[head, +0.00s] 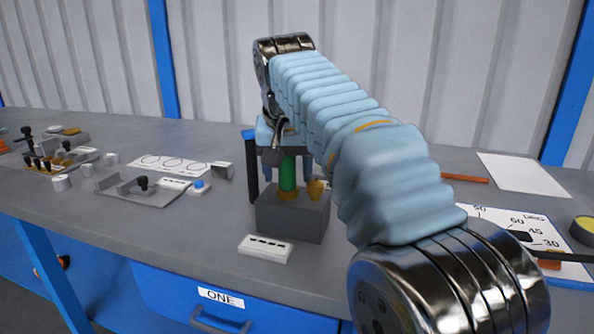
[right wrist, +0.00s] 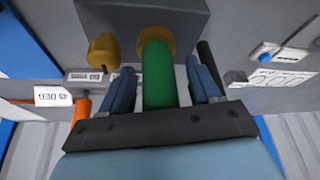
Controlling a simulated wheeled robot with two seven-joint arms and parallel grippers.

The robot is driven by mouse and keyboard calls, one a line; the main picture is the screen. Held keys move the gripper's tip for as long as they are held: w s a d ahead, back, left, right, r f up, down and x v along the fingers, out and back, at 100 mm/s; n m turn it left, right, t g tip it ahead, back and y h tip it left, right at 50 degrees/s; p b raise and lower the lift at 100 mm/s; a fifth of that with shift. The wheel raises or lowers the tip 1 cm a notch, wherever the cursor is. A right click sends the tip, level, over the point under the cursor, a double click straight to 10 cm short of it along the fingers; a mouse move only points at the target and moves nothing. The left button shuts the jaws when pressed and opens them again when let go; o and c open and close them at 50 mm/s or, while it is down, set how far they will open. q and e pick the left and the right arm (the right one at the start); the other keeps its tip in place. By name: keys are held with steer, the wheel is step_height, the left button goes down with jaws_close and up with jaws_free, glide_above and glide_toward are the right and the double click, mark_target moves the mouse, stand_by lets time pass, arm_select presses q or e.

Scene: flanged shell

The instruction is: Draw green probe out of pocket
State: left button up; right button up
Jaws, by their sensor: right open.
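The green probe (head: 288,174) stands upright in a brass-coloured pocket (head: 288,194) on top of a dark grey block (head: 292,215). In the right wrist view, the green probe (right wrist: 158,78) runs from the brass ring of the pocket (right wrist: 158,36) towards my right gripper. My right gripper (right wrist: 160,68) is open, with its two blue fingers on either side of the probe and a visible gap on each side. In the head view my arm hides part of the gripper and the probe's upper end. My left gripper does not show.
A brass knob (head: 316,190) stands on the block close beside the probe. A black post (head: 253,170) rises behind the block's left side. A white slotted strip (head: 265,248) lies in front. Fixtures (head: 140,188) stand to the left; a dial card (head: 520,235) lies right.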

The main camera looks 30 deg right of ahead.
steer(key=shift+f, duration=0.1)
steer(key=c, duration=1.1)
steer(key=shift+r, duration=3.5)
